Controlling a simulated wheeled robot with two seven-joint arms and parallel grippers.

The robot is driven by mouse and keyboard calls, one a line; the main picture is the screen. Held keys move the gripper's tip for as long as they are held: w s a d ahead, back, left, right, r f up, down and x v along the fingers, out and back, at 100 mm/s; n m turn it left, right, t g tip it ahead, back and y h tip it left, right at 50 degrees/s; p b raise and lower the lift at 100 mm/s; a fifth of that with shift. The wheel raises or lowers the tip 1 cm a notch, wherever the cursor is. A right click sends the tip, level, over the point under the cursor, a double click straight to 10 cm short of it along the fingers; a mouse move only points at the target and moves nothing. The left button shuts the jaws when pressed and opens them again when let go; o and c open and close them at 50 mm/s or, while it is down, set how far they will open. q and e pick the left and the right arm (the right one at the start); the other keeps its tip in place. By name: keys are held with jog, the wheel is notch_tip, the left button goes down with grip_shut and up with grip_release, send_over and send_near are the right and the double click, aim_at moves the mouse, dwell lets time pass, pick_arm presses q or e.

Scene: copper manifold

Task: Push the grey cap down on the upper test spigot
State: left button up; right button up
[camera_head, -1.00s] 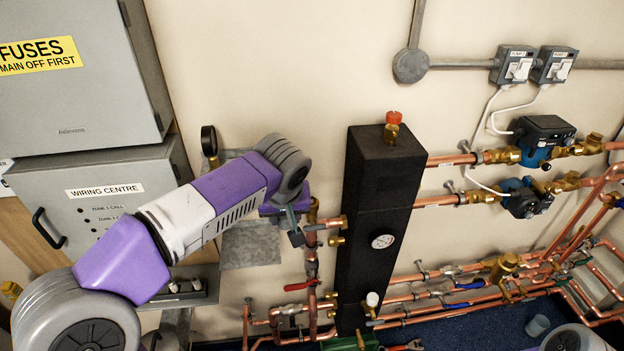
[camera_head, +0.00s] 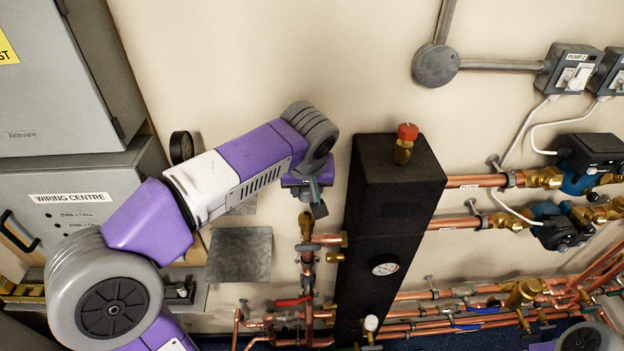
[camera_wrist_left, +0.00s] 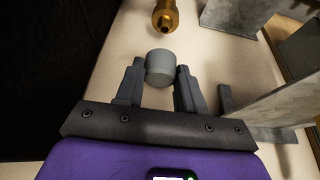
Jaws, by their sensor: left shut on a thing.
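My left gripper (camera_head: 318,203) is shut on the grey cap (camera_wrist_left: 160,67), which sits between the two fingertips in the left wrist view. In the head view the gripper is just above a brass spigot (camera_head: 307,226) on the copper pipework, left of the black column; the cap is hard to make out there. In the wrist view a brass fitting (camera_wrist_left: 166,17), its open end facing the cap, lies beyond it with a visible gap between them. It appears to be the same spigot. My right gripper is not in view.
The tall black column (camera_head: 390,240) with a gauge (camera_head: 384,268) stands close to the right of the gripper. Grey metal plates (camera_head: 238,255) are on the wall to its left, with a round black gauge (camera_head: 181,147) above. A red-handled valve (camera_head: 293,301) is below.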

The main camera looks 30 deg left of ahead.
aim_at(307, 216)
pick_arm(q)
jog(key=shift+s+f, duration=0.25)
jog(key=shift+w+f+b, duration=0.15)
jog(key=shift+f+b, duration=1.8)
jog(key=shift+f, duration=0.05)
jog(key=shift+f+b, duration=0.75)
jog(key=shift+f, duration=0.2)
jog(key=o, duration=1.1)
